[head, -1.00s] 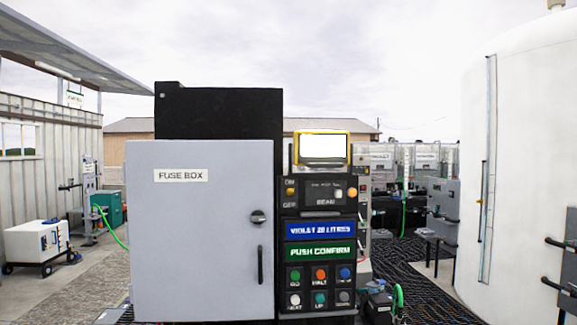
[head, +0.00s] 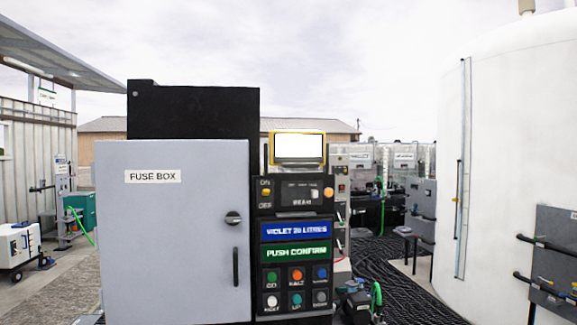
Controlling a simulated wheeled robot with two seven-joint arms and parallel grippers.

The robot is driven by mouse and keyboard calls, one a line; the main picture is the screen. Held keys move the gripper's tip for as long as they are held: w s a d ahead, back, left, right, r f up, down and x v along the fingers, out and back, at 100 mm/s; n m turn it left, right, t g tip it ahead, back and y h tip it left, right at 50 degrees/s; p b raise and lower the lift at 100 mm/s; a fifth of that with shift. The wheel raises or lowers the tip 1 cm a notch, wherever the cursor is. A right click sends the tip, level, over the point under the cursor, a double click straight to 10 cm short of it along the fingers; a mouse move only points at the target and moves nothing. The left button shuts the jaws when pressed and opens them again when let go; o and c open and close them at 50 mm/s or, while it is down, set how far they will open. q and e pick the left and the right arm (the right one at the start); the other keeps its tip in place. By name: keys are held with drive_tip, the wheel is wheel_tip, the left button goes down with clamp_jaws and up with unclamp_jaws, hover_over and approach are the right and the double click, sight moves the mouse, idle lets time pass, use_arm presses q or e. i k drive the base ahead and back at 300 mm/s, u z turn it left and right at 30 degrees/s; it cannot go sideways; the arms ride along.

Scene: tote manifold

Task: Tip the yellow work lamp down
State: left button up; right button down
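The yellow work lamp (head: 298,164) stands on top of the control panel, right of the fuse box. Its yellow frame surrounds a bright white face that points toward me and looks about upright. Dark upright bracket arms show at its sides. Below it, the control panel (head: 293,193) has an ON/OFF switch (head: 266,192), a part marked BEAM and an orange knob (head: 328,193). Neither of my grippers shows in the head view.
The grey fuse box door (head: 175,235) is closed, with a black handle. Blue and green displays (head: 296,230) and several coloured buttons sit low on the panel. A large white tank (head: 510,150) stands at right. Dark ribbed matting (head: 400,270) covers the ground between.

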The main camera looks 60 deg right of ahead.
sight(287, 149)
drive_tip(key=i, duration=0.7)
drive_tip(key=z, duration=1.75)
